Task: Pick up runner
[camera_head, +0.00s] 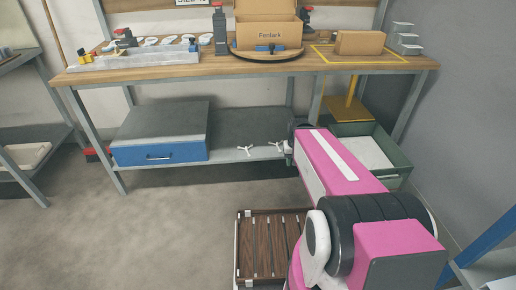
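No item is plainly marked as the runner, and I cannot tell which thing it is. Several small white, sole-shaped pieces (168,40) stand in a row at the back left of the workbench (210,70). A dark round turntable (268,56) sits mid-bench and bears an open cardboard box labelled Fenlark (268,35), with a small blue and dark item at its front. My pink arm reaches from the bottom right toward the bench's lower shelf. My gripper's fingers are not discernible; the arm's far end is dark and partly hidden by its own link.
A grey tray fixture (135,62) lies at the bench's left. A cardboard box (360,43) stands inside a yellow outline at right, beside grey stacked bins (404,40). Below are a blue-fronted drawer (160,153) and a green bin (394,166). Floor at left is clear.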

